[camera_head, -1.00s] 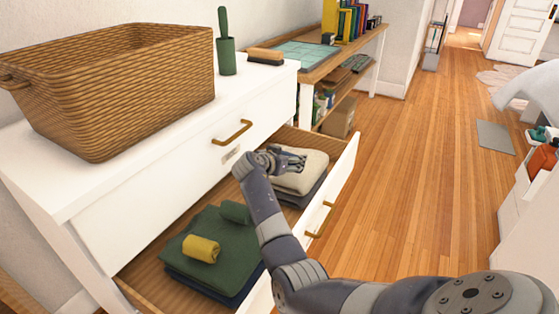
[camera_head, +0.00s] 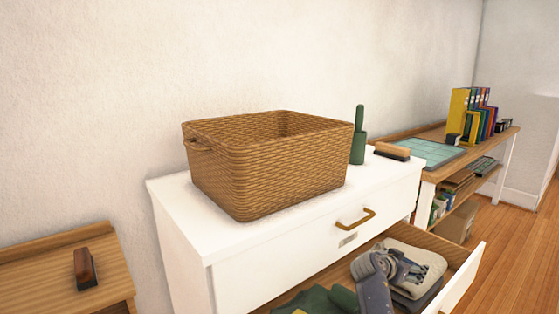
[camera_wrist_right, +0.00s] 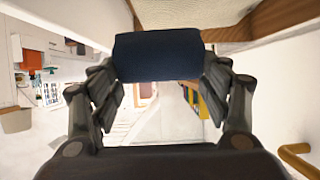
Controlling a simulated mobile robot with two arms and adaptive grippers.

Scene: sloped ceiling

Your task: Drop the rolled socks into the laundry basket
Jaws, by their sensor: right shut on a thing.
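The wicker laundry basket (camera_head: 290,165) stands on top of the white dresser, its opening facing up. My right gripper (camera_head: 405,266) is low in the open drawer, over the folded light cloth (camera_head: 428,262). In the right wrist view, my right gripper (camera_wrist_right: 160,82) is shut on a dark navy rolled sock pair (camera_wrist_right: 158,55), held between its fingers. The gripper hides the navy roll in the head view. A green roll (camera_head: 345,299) lies in the drawer on green folded cloth (camera_head: 308,299), partly cut off by the picture's lower edge. My left gripper is not in view.
The dresser (camera_head: 185,217) has a gold handle (camera_head: 355,219) above the open drawer (camera_head: 457,289). A green brush in a holder (camera_head: 358,148) and a wooden brush (camera_head: 392,151) stand right of the basket. A wooden side table (camera_head: 50,277) is at left.

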